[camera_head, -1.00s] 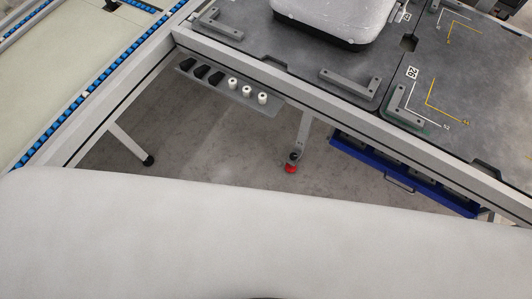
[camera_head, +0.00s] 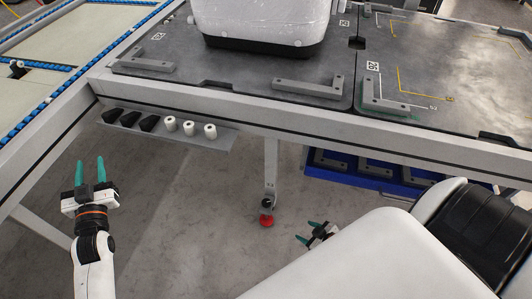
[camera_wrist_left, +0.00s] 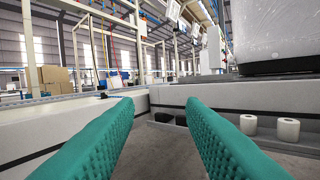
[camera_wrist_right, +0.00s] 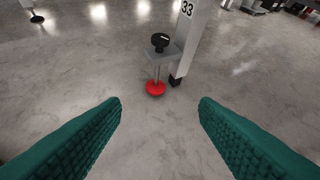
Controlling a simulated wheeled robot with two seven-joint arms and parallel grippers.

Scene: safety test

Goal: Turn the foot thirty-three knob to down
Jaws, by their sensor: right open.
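The foot under the table leg shows in the right wrist view as a red round pad (camera_wrist_right: 156,88) on the floor, with a black knob (camera_wrist_right: 160,41) above it. The leg carries a "33" label (camera_wrist_right: 187,9). In the head view the red pad (camera_head: 267,221) stands below the leg, with the knob (camera_head: 267,203) just above it. My right gripper (camera_head: 312,230) is open and to the right of the foot; its fingers (camera_wrist_right: 160,103) frame the foot, apart from it. My left gripper (camera_head: 90,165) is open and empty, left of the table's underside shelf.
The table beam (camera_head: 300,122) runs across above the foot. A shelf (camera_head: 190,134) with black pieces and white rolls hangs under it. A blue tray (camera_head: 345,172) sits under the table at right. The floor around the foot is clear.

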